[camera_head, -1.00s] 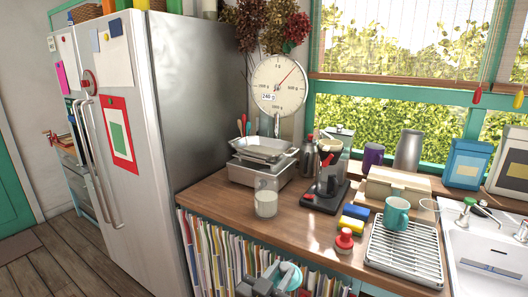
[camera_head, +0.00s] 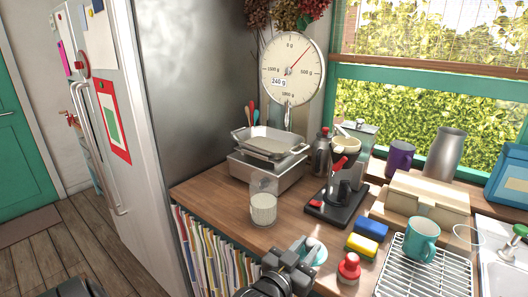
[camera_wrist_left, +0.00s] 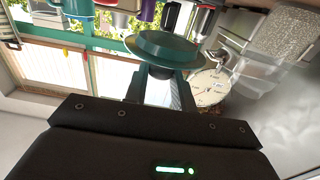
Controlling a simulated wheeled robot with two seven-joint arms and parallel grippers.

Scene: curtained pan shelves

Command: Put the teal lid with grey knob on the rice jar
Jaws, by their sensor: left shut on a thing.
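The rice jar (camera_head: 263,208) is a clear glass jar partly filled with white rice. It stands upright on the wooden counter near its front edge, with no lid on it. My left gripper (camera_head: 296,262) is shut on the teal lid (camera_head: 318,256) with its grey knob (camera_head: 312,242). In the head view the lid is to the right of the jar and lower in the picture, apart from it. In the left wrist view the lid (camera_wrist_left: 165,46) sits at the fingertips (camera_wrist_left: 160,88), and the jar (camera_wrist_left: 285,38) is at upper right. My right gripper is not in view.
The fridge (camera_head: 190,90) is at left.

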